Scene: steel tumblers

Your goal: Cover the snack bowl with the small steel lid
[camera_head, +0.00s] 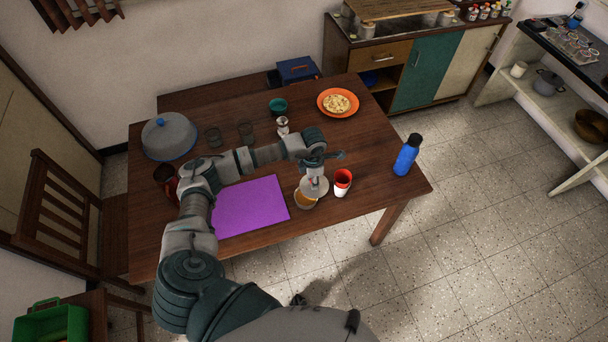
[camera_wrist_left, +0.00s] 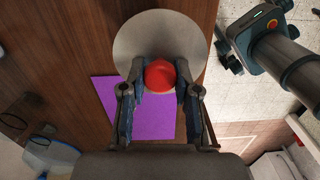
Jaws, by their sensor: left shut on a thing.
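My left gripper (camera_head: 317,178) is shut on the red knob (camera_wrist_left: 160,75) of the small steel lid (camera_head: 320,188). The lid is a round, pale grey disc, and it also shows in the left wrist view (camera_wrist_left: 150,35). The snack bowl (camera_head: 303,202), with brownish-yellow contents, stands on the table just below the lid in the head view. The lid overlaps the bowl's far right part, and the near left part of the bowl shows. I cannot tell whether they touch. In the left wrist view the bowl is hidden. My right gripper is not in view.
A red-and-white cup (camera_head: 342,182) stands close to the right of the lid. A purple mat (camera_head: 255,205) lies to the left. A blue bottle (camera_head: 406,157), an orange plate (camera_head: 324,107), a teal bowl (camera_head: 278,107) and a large grey dome (camera_head: 168,135) stand farther off.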

